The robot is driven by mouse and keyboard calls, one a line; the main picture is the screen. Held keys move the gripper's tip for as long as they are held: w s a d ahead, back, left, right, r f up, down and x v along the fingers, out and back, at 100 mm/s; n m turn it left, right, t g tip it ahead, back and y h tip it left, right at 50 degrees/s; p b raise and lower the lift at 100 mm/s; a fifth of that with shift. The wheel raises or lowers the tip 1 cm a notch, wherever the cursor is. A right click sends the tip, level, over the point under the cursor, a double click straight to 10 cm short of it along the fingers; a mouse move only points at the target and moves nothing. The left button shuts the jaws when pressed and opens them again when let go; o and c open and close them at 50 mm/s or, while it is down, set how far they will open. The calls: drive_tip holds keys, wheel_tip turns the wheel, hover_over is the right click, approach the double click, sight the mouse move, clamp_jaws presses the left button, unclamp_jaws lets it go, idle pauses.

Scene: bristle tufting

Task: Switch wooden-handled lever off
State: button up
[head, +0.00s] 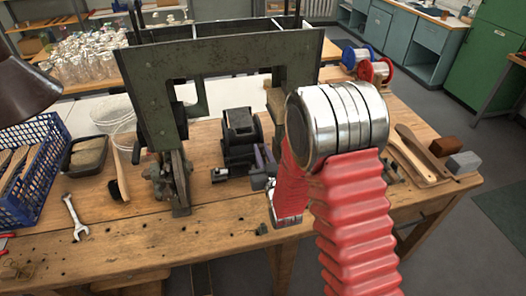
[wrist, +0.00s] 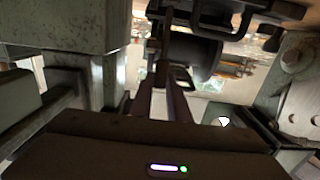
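I cannot make out a wooden-handled lever for certain in either view. The green metal machine frame (head: 150,90) stands on the bench, with dark mechanism parts low on its left upright. A small black machine unit (head: 240,135) sits between its uprights. My gripper (head: 264,156) reaches in beside that unit at the right, partly hidden by my red-sleeved arm. In the wrist view, my gripper's two narrow fingers (wrist: 164,92) stand a little apart, with no held thing visible between them. They point at a dark cylinder (wrist: 190,58) with a black bracket.
A grey metal block (wrist: 65,30) stands close on the left in the wrist view, and a bolted plate (wrist: 296,90) on the right. A hand brush (head: 119,180), a wrench (head: 75,217) and a blue crate (head: 40,185) lie left. The bench front is mostly clear.

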drive_tip(key=o, duration=0.5)
wheel_tip(320, 180, up, 10)
drive_tip(key=shift+f, duration=0.1)
idle(0.8)
idle(0.3)
